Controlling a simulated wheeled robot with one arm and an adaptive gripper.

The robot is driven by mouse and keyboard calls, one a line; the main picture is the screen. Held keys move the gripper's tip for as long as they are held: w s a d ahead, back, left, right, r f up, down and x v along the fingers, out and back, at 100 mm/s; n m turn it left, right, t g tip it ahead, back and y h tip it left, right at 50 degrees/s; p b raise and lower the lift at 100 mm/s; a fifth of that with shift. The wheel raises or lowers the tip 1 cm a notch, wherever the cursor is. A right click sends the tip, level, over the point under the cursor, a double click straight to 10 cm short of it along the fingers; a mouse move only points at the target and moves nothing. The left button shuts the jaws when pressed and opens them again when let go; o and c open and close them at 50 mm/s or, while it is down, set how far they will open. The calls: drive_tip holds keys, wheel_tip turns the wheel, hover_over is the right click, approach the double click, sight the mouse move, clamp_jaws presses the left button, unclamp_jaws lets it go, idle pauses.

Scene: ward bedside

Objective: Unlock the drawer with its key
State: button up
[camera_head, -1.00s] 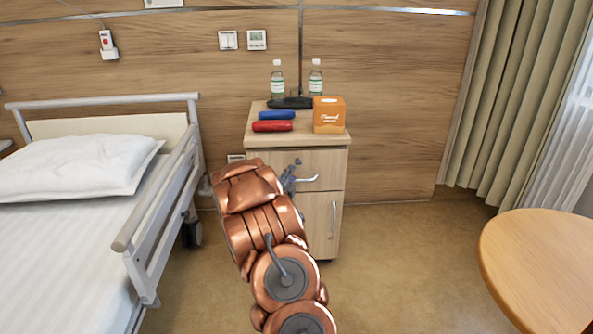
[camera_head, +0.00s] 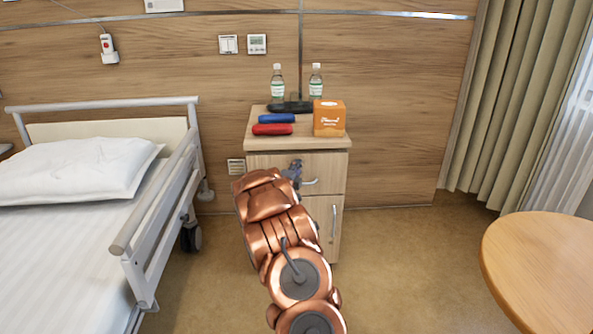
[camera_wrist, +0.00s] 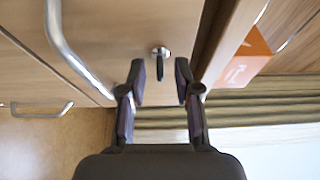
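The bedside cabinet's drawer (camera_head: 325,165) is closed, with a bent metal handle (camera_head: 310,182). In the wrist view the drawer front shows turned on its side, with its handle (camera_wrist: 70,45) at the left. A round silver lock (camera_wrist: 160,51) sits in the drawer front, and a dark key (camera_wrist: 160,70) sticks out of it. My gripper (camera_wrist: 160,82) is open in front of the lock. The key shows in the gap between the two fingers, and neither finger visibly touches it. In the head view my gripper (camera_head: 294,172) is at the drawer front, and my arm hides the lock and key.
On the cabinet top stand an orange box (camera_head: 329,118) and two bottles (camera_head: 277,83); red (camera_head: 272,129), blue (camera_head: 277,118) and black (camera_head: 290,107) cases lie there. The bed (camera_head: 150,235) is close at left; a round table (camera_head: 540,260) is at right.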

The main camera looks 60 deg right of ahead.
drive_tip(key=shift+c, duration=0.3)
clamp_jaws()
drive_tip(key=shift+f+n, duration=0.1)
drive_tip(key=shift+n, duration=0.3)
drive_tip(key=n+t+p, duration=0.3)
drive_tip(key=n, duration=0.4)
drive_tip(key=n+t+p, duration=0.3)
drive_tip(key=n, duration=0.4)
drive_tip(key=n+t+p, duration=0.2)
drive_tip(key=n+p, duration=0.1)
drive_tip(key=n, duration=0.4)
drive_tip(key=shift+s+d+f+t, duration=0.25)
drive_tip(key=shift+s+f+t, duration=0.05)
drive_tip(key=shift+t, duration=0.1)
drive_tip(key=shift+n, duration=0.5)
drive_tip(key=shift+o, duration=0.3)
unclamp_jaws()
